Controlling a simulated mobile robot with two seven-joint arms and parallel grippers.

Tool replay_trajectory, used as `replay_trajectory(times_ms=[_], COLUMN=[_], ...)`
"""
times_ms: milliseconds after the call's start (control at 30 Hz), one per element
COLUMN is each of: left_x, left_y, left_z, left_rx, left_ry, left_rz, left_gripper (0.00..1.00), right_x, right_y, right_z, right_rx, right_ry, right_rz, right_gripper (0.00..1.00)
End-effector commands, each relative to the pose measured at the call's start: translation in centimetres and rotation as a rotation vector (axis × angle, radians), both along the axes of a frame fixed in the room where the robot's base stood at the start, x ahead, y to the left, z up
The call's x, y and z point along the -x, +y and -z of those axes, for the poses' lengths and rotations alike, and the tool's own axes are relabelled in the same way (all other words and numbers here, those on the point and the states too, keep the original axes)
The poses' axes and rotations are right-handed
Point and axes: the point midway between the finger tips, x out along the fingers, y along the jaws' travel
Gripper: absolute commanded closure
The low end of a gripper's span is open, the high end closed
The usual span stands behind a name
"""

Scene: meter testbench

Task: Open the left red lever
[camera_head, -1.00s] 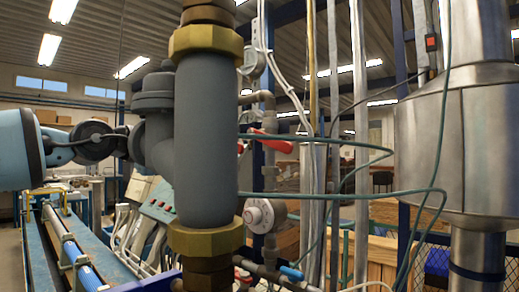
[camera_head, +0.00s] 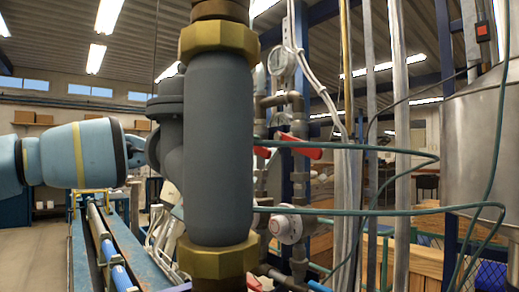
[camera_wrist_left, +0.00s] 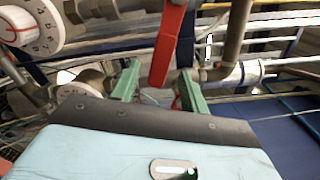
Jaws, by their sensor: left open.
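A red lever (camera_wrist_left: 170,40) fills the upper middle of the left wrist view, its lower end between the two green fingers of my left gripper (camera_wrist_left: 157,78). The fingers are open, with a gap on each side of the lever. In the head view, one red lever (camera_head: 299,145) shows right of the thick grey pipe, and a second red piece (camera_head: 262,152) shows at the pipe's edge. My left arm comes in from the left there, and its gripper is hidden behind the pipe. I cannot tell from the head view which lever it faces. My right gripper is not in view.
The thick grey pipe (camera_head: 218,150) with brass nuts stands upright in front. A white round dial (camera_head: 284,229) sits below the levers; a dial (camera_wrist_left: 30,28) also shows in the wrist view. Green hoses (camera_head: 375,212) cross on the right, before a large metal cylinder (camera_head: 482,150).

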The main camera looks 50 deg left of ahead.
Motion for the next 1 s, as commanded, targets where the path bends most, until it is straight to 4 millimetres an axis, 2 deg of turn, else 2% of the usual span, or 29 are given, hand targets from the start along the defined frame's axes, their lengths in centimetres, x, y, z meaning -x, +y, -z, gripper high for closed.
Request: replay_trajectory(times_ms=[400,867,900,1000], left_x=[-3.6,-4.3,-4.3,-4.3], left_y=[-0.3,-0.3,-0.4,-0.4], left_z=[0.0,0.0,0.0,0.0], left_rx=[0.000,0.001,0.001,0.001], left_ry=[0.000,-0.001,-0.001,-0.001], left_rz=[0.000,-0.001,-0.001,0.000], left_gripper=[0.55,0.55,0.57,0.70], right_x=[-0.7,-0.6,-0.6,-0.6], right_y=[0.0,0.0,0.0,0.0], right_z=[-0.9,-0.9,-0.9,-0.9], right_rx=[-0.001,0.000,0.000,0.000], right_ry=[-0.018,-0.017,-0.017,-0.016], right_rz=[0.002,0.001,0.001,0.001], right_gripper=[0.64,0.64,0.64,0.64])
